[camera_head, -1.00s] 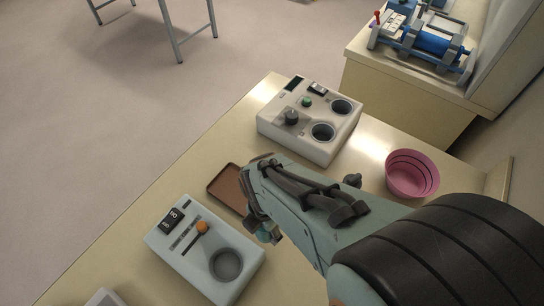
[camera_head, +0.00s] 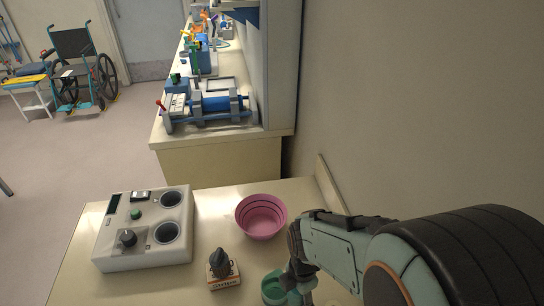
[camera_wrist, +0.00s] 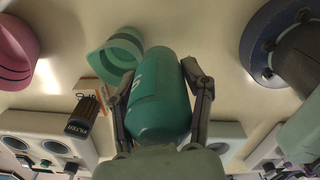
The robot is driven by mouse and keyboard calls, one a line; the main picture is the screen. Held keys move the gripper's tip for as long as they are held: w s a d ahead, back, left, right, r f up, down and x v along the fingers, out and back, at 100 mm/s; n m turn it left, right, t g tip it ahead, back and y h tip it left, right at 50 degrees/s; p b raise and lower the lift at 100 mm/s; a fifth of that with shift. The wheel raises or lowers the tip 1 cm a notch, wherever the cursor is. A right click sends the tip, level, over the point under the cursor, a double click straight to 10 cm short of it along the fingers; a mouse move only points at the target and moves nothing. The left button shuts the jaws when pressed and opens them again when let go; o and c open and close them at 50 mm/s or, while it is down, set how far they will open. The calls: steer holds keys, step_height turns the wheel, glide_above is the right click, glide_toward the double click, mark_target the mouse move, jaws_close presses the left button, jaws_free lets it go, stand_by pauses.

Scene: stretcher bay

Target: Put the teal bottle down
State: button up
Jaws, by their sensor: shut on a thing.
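The teal bottle (camera_wrist: 160,98) lies between the two fingers of my gripper (camera_wrist: 160,85) in the wrist view, and the gripper is shut on it. In the head view my gripper (camera_head: 294,272) is over the counter at the bottom, and the bottle is mostly hidden there. I cannot tell whether the bottle touches the counter or the mug.
A pink bowl (camera_head: 262,217) stands behind the gripper. A dark-topped item (camera_head: 220,263) and a small orange-and-white box (camera_head: 224,283) are left of the mug. A white device with two wells (camera_head: 145,228) stands farther left. The wall is to the right.

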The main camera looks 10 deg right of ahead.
steer(key=w+d+f, duration=0.2)
steer(key=w+f, duration=0.1)
steer(key=w, duration=0.1)
steer(key=w+d+f+m, duration=0.1)
steer(key=w+d+f, duration=0.1)
steer(key=w+f, duration=0.1)
steer(key=w+d+f+m, duration=0.1)
steer(key=w+d+f, duration=0.1)
steer(key=w, duration=0.4)
steer(key=shift+d+f, duration=0.35)
steer(key=shift+f, duration=0.4)
steer(key=shift+w+f, duration=0.15)
steer(key=shift+f, duration=0.7)
steer(key=shift+w+f, duration=0.1)
steer(key=shift+f, duration=0.75)
steer(key=o, duration=1.2)
steer(key=shift+f, duration=0.15)
steer(key=shift+o, duration=0.2)
